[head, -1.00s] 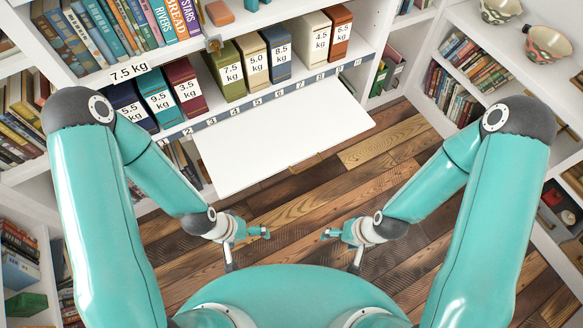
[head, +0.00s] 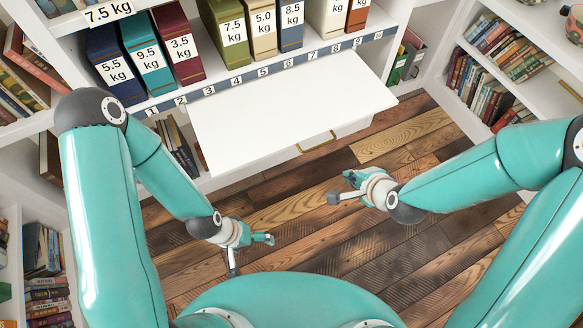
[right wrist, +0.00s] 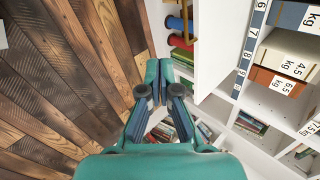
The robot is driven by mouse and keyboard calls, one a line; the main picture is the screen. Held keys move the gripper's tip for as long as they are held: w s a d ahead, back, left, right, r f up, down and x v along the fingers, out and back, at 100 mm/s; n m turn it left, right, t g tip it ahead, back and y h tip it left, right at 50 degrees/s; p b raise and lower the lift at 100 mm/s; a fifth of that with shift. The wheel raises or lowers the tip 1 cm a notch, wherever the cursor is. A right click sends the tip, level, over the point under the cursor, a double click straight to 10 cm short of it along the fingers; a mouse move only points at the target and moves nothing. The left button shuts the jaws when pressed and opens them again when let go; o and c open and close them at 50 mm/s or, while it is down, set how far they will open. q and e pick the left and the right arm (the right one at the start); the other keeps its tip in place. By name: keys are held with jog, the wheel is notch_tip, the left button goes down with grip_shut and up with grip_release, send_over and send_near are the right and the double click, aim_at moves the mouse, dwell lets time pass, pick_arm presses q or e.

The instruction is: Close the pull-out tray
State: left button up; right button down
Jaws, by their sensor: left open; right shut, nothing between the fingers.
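The white pull-out tray (head: 290,110) sticks out from the shelf unit, below the numbered strip. Its top is bare, and a brass handle (head: 317,142) is on its front. In the right wrist view the white tray (right wrist: 222,45) is at the upper middle, to the right of the fingers. My right gripper (head: 350,177) is shut and empty, in front of the tray and a little right of the handle, apart from both. Its closed fingers (right wrist: 160,82) point up in the wrist view. My left gripper (head: 265,239) is open and empty, lower and farther from the tray.
Several weight-labelled binders (head: 235,38) stand on the shelf behind the tray, above the numbered strip (head: 262,72). A side bookcase (head: 480,85) stands at the right. The wooden floor (head: 300,215) in front of the tray is clear.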

jog(key=w+a+f+t+y+b, duration=0.1)
jog(key=w+a+f+t+b, duration=0.25)
jog(key=b, duration=1.15)
jog(key=n+t+y+b, duration=0.2)
jog(key=y+b, duration=0.1)
jog(key=b, duration=0.9)
send_near(288, 147)
jog(key=x, duration=0.5)
jog(key=shift+w+a+f+b, duration=0.25)
jog(key=shift+f+b, duration=0.05)
jog(key=shift+b, duration=0.05)
jog(key=shift+w+a, duration=0.25)
jog(key=shift+w, duration=0.25)
jog(key=shift+w+g, duration=0.1)
jog(key=shift+g, duration=0.15)
